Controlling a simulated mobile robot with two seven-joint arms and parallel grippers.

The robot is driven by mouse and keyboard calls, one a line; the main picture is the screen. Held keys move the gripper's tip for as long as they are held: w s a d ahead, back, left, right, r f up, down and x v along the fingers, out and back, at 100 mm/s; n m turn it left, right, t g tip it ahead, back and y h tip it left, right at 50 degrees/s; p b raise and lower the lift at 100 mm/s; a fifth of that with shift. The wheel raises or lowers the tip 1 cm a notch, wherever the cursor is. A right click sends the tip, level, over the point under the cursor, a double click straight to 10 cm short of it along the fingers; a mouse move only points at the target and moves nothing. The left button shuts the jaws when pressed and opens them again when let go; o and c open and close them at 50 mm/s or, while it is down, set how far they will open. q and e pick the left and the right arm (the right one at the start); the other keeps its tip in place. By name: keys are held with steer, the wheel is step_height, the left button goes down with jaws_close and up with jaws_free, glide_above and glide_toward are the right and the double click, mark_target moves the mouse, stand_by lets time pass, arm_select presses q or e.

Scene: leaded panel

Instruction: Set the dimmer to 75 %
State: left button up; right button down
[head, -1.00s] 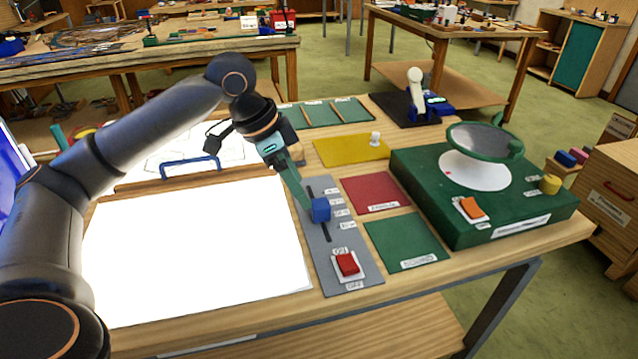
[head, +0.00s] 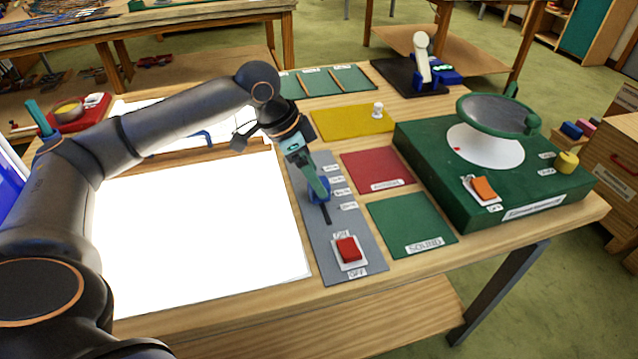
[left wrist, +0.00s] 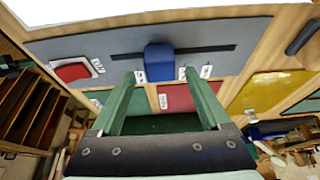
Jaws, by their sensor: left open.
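The dimmer is a blue slider knob (head: 317,191) in a dark slot on a grey panel (head: 332,250), with small white labels along its right side. The knob is level with about the third label from the far end; the lettering is too small to read. My left gripper (head: 324,197) is at the knob and partly hides it. In the left wrist view the knob (left wrist: 158,62) shows beyond and between the open green fingers of my left gripper (left wrist: 163,85). I cannot tell whether they touch it. My right gripper is not in view.
A red rocker switch (head: 348,249) sits at the panel's near end. A bright white light pad (head: 200,235) lies to the left. Red (head: 376,170), green (head: 410,224) and yellow (head: 352,124) plates and a green box with a round mirror (head: 497,115) stand to the right.

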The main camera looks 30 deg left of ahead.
arm_select(q)
steer(key=shift+x, duration=1.55)
jaws_close()
steer(key=shift+r, duration=0.1)
